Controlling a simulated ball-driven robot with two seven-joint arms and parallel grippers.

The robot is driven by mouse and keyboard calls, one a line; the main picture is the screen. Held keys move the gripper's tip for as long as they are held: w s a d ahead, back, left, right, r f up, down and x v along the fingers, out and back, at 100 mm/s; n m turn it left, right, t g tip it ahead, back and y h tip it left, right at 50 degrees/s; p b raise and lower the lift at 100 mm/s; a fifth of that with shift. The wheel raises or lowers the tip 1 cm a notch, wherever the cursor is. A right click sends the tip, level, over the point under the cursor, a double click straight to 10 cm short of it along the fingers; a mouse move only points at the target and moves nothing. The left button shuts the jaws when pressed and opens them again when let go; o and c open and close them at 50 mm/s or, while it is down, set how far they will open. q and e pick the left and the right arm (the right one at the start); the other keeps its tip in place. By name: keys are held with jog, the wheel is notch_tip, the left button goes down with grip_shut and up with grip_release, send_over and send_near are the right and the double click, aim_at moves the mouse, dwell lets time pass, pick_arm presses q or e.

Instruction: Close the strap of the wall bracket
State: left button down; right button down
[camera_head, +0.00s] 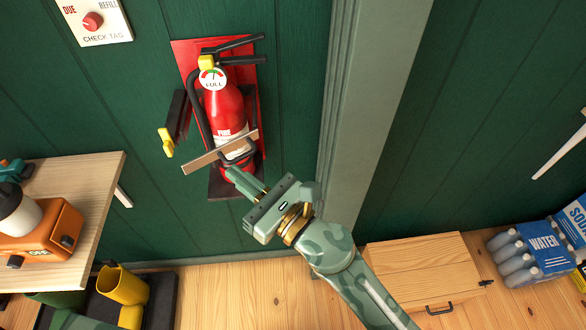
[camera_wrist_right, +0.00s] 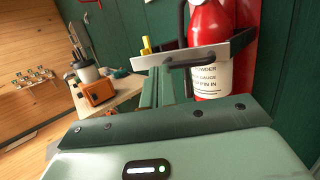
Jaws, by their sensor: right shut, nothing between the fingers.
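A red fire extinguisher (camera_head: 224,106) stands upright in a wall bracket on a red backboard (camera_head: 187,52). The bracket's metal strap (camera_head: 203,160) crosses in front of its lower body, with its left end standing free, apart from a dark side piece with a yellow tab (camera_head: 167,143). A dark handle (camera_wrist_right: 200,62) sits on the strap's outer face in the right wrist view. My right gripper (camera_head: 233,174) is shut and empty, its tips close to the strap near that handle. Whether they touch it I cannot tell. My left gripper is not in view.
A grey post (camera_head: 350,110) stands right of the extinguisher. A wooden table (camera_head: 97,190) with an orange device (camera_head: 45,232) is at left, yellow boots (camera_head: 122,285) below it. A wooden box (camera_head: 425,265) and water bottles (camera_head: 527,250) are at right.

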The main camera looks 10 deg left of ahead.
aim_at(208, 162)
jog(key=a, duration=0.2)
jog(key=shift+w+a, duration=0.15)
jog(key=shift+a, duration=0.2)
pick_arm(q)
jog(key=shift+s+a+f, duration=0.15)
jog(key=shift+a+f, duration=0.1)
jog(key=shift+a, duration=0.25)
pick_arm(e)
jog(key=shift+f+x, duration=0.15)
jog(key=shift+x, duration=0.6)
jog(key=shift+f+x, duration=0.15)
jog(key=shift+x, duration=0.6)
jog(key=shift+a, duration=0.15)
pick_arm(q)
jog(key=shift+b, duration=0.3)
pick_arm(e)
jog(key=shift+f, duration=0.1)
